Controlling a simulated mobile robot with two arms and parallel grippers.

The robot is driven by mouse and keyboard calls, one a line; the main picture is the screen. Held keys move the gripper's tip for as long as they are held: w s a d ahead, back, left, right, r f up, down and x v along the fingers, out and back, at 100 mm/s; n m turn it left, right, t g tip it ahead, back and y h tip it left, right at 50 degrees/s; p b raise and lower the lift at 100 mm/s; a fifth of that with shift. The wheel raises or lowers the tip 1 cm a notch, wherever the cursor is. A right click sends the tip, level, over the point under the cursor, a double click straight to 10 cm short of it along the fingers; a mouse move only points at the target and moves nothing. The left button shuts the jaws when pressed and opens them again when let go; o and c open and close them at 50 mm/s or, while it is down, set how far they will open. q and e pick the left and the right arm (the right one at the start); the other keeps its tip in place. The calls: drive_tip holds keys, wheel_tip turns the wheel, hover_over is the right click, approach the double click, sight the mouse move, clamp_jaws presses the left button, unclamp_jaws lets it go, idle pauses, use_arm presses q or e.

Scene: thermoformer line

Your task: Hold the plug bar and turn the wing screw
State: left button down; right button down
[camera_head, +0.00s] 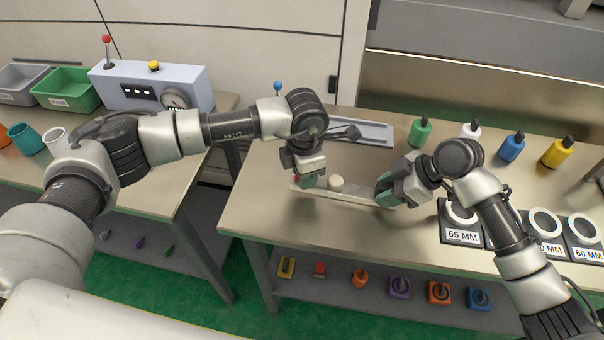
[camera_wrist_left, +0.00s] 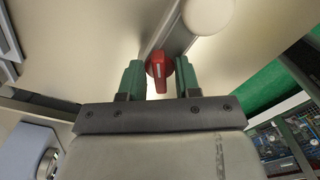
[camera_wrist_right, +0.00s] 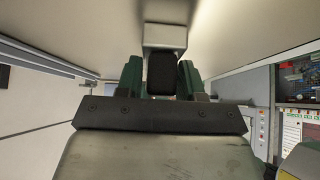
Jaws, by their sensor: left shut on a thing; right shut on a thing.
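The plug bar (camera_head: 345,194) is a long pale bar lying low over the bench, with a round white plug (camera_head: 336,183) standing on it. My left gripper (camera_head: 308,180) is at the bar's left end, shut on the red wing screw (camera_wrist_left: 158,74), which shows between the green fingers in the left wrist view; the bar and plug (camera_wrist_left: 208,14) lie just beyond. In the head view the gripper mostly hides the screw. My right gripper (camera_head: 388,188) is shut on the bar's right end; the right wrist view shows a dark grip block (camera_wrist_right: 161,76) between its fingers, below a grey end piece (camera_wrist_right: 165,36).
A grey tray (camera_head: 375,131) lies behind the bar. Green, white, blue and yellow bottles stand at the back right. Ring gauges on black plates, one marked 65 MM (camera_head: 462,236), lie right of my right gripper. The bench front (camera_head: 330,228) is clear.

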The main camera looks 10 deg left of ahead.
use_arm(q)
drive_tip(key=shift+m, duration=0.5)
drive_tip(key=c, duration=1.2)
unclamp_jaws()
drive_tip(key=shift+m, duration=0.4)
drive_tip(key=shift+c, duration=0.2)
drive_tip(key=o, duration=0.5)
drive_tip(key=shift+r, duration=0.1)
drive_tip(key=shift+r, duration=9.9)
use_arm(e)
drive_tip(key=c, duration=0.6)
unclamp_jaws()
